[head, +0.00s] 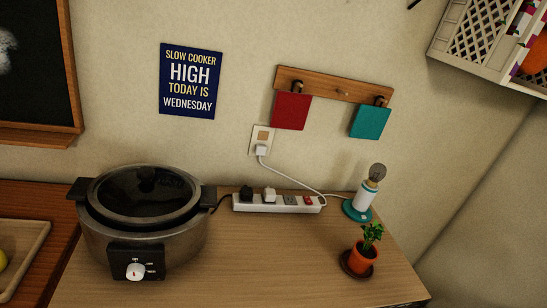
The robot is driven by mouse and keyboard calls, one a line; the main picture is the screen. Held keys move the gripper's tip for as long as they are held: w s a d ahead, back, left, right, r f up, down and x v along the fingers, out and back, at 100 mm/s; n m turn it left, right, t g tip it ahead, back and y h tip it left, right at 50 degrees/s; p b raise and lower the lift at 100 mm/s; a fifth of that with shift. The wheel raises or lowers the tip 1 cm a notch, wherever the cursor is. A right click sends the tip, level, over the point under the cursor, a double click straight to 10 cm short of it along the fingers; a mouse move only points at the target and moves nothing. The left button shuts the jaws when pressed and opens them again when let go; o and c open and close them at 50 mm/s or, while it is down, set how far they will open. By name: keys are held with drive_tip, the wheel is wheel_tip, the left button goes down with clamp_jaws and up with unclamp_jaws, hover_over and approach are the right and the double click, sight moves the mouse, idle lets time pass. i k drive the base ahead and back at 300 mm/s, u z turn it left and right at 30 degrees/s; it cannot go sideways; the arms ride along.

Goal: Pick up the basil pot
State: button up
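The basil pot (363,257) is a small orange pot with a green leafy plant. It stands upright on a dark round saucer (346,263) near the right end of the wooden counter (270,265). My gripper does not show in the head view, so its distance from the pot cannot be seen.
A slow cooker (130,235) stands on the counter's left. A white power strip (279,203) with plugs and a cord lies at the back. A lamp (361,203) with a bare bulb stands just behind the pot. The counter's middle is clear. A crate (463,62) is at upper right.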

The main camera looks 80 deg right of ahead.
sight(357, 262)
drive_tip(key=z, duration=2.7)
drive_tip(key=k, duration=0.85)
drive_tip(key=i, duration=0.85)
drive_tip(key=u, duration=0.05)
